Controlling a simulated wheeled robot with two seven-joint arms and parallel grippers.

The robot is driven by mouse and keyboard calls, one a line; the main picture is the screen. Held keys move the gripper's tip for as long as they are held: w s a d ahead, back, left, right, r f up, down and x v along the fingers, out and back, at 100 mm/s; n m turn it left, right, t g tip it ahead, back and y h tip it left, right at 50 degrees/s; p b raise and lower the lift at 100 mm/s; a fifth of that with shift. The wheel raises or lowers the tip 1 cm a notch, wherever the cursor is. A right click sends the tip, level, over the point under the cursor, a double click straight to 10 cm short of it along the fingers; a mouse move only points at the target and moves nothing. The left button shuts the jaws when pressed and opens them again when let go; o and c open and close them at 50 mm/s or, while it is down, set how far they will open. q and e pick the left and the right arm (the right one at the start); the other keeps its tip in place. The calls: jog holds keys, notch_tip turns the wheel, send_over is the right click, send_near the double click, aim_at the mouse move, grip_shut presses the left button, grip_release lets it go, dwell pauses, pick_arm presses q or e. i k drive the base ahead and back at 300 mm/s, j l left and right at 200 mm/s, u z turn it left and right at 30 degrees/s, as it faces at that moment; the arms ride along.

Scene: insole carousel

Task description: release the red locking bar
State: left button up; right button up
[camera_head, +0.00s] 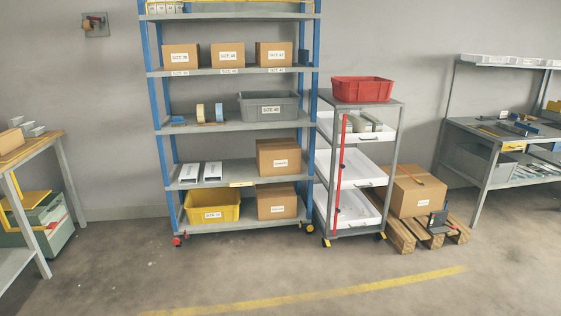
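The red locking bar (341,164) is a thin, nearly upright red rod. It runs down the front left side of a grey drawer trolley (386,150), across the fronts of its white drawers (357,172). Small dark fittings show along the bar at its middle and lower part. The drawers look shut or nearly so; I cannot tell exactly. Neither of my grippers is in view.
A blue and grey shelf rack (236,126) with boxes stands left of the trolley. A red bin (362,89) sits on the trolley's top. A pallet (421,236) with a carton (416,190) is at its right. The floor (290,270) in front is clear.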

aim_at(340, 181)
jog(key=i+l+z, duration=0.1)
jog(key=i+l, duration=0.25)
jog(key=i+l+z, duration=0.1)
jog(key=i+l, duration=0.25)
jog(key=i, duration=0.15)
jog(key=i+l, duration=0.3)
jog(key=i+l+z, duration=0.15)
jog(key=i, duration=0.4)
jog(key=l, duration=0.1)
